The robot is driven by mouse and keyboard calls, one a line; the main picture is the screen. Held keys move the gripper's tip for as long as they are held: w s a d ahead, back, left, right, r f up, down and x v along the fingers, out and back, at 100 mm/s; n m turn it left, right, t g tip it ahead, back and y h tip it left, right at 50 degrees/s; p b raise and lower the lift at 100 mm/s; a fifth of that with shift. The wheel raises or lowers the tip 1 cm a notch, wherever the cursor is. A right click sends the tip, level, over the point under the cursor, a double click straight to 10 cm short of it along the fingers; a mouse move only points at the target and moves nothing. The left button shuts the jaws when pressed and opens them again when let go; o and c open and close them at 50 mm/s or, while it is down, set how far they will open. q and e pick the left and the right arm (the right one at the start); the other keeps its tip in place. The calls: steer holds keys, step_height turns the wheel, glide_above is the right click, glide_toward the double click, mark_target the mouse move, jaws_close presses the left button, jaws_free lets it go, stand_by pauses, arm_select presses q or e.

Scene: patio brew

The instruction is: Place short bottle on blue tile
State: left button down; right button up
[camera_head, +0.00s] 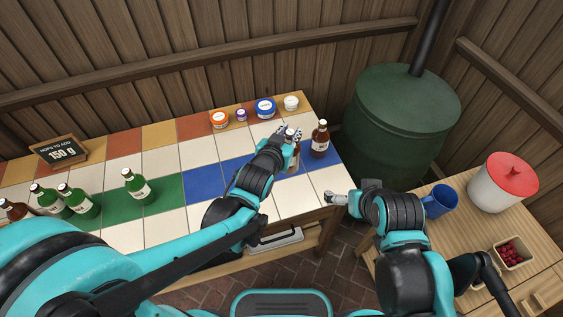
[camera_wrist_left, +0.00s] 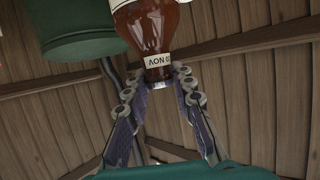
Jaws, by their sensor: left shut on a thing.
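My left gripper (camera_head: 286,136) is shut on a brown bottle (camera_head: 294,158) at the right end of the blue tiles (camera_head: 204,184). The gripper hides much of this bottle. In the left wrist view the brown bottle (camera_wrist_left: 155,25) has its capped neck between the fingertips (camera_wrist_left: 160,83), with a pale neck label. I cannot tell whether its base touches the tile. A second brown bottle (camera_head: 320,140) stands upright just right of it. My right gripper (camera_head: 338,198) is at the table's front right corner, apart from the bottles; its finger opening is unclear.
Several green bottles (camera_head: 137,187) stand on the left of the tiled table, with a brown one (camera_head: 14,210) at the edge. Jars (camera_head: 265,108) line the back. A green barrel (camera_head: 405,120) stands right. A wooden side table holds a blue mug (camera_head: 439,202) and red-lidded pot (camera_head: 502,182).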

arm_select(q)
steer(key=shift+s+d+r+h, duration=0.15)
steer(key=shift+s+d, duration=0.15)
steer(key=shift+d, duration=0.1)
steer(key=shift+s+d+r+h, duration=0.15)
steer(key=shift+s+d, duration=0.1)
steer(key=shift+d, duration=0.15)
steer(key=shift+w+f, duration=0.15)
steer(key=shift+f, duration=0.05)
steer(key=w+a+f+b, duration=0.4)
steer(key=w+f+b, duration=0.3)
steer(key=w+f, duration=0.3)
steer(key=shift+w+f, duration=0.2)
steer(key=shift+f, duration=0.15)
